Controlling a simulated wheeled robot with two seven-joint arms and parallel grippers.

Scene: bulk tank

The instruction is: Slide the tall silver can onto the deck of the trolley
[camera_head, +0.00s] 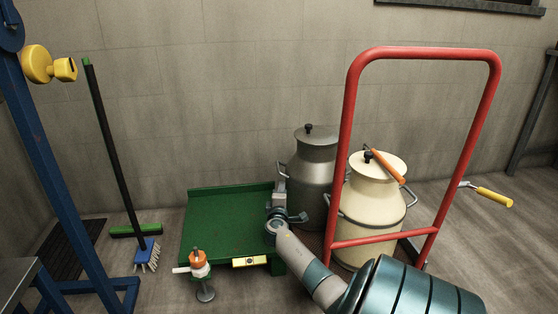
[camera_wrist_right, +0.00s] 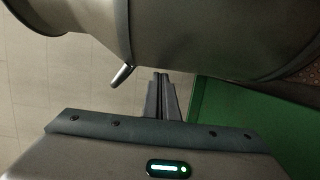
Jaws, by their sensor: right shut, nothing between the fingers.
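The tall silver can (camera_head: 313,165) stands upright at the right end of the green platform (camera_head: 215,225), beside the cream can (camera_head: 372,215). Its base is partly hidden by my right arm, so I cannot tell exactly what it rests on. The trolley (camera_head: 347,120) has a tall red handle frame; its dark deck is mostly hidden by the cans and my arm. My right gripper (camera_head: 280,187) is shut and empty at the silver can's left side. In the right wrist view the closed fingers (camera_wrist_right: 160,80) are close to the can's body (camera_wrist_right: 200,35); contact is unclear. My left gripper is out of view.
A small orange-and-white fitting (camera_head: 199,262) on a grey stand is before the green platform. An orange-handled tool (camera_head: 385,165) is on the cream can. A broom (camera_head: 112,150) and blue frame stand left.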

